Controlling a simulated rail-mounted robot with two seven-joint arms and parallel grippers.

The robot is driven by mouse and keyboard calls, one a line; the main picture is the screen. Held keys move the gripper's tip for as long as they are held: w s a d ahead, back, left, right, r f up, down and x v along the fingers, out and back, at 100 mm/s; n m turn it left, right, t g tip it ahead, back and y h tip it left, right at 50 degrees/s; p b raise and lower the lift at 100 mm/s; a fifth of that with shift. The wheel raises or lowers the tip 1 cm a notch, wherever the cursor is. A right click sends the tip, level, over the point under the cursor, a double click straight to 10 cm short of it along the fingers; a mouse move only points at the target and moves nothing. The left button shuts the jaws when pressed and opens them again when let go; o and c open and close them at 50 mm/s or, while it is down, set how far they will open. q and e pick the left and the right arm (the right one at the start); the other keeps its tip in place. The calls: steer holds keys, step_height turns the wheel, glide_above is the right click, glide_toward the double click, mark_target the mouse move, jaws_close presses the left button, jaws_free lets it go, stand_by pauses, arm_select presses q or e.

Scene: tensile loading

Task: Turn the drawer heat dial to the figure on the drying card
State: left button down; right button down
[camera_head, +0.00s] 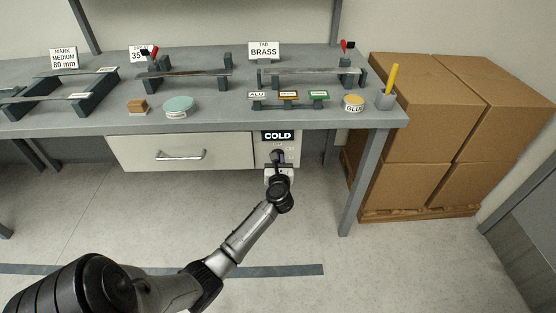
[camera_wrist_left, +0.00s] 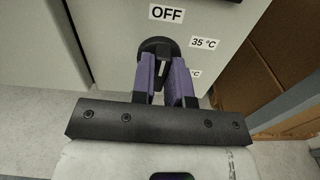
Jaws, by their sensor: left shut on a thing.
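The drawer heat dial, a round black knob (camera_wrist_left: 155,44), sits on a pale panel beside the drawer. My left gripper (camera_wrist_left: 167,80), with purple-grey fingers, is shut on the dial's grip; it also shows in the head view (camera_head: 278,163). An OFF label (camera_wrist_left: 167,13) is above the dial, a 35 °C label (camera_wrist_left: 205,43) at its upper right, and a lower °C label (camera_wrist_left: 194,72) is partly hidden by a finger. The display above reads COLD (camera_head: 278,135). The drying card (camera_head: 139,54) at the back of the bench shows 35, its rest partly covered by a red-handled clamp.
The drawer (camera_head: 180,152) is shut, with a metal handle, left of the dial panel. The grey bench (camera_head: 220,112) overhangs it, carrying stands, strips and a glue pot (camera_head: 353,103). Cardboard boxes (camera_head: 400,125) stand to the right. The floor below is clear.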

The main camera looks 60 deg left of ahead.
arm_select(q)
steer(key=m+p, duration=1)
steer(key=m, duration=0.1)
steer(key=shift+w+d+f+p, duration=0.1)
steer(key=shift+w+p, duration=0.05)
steer(key=shift+p, duration=0.25)
steer(key=shift+m, duration=0.3)
steer(key=c, duration=1.1)
jaws_free()
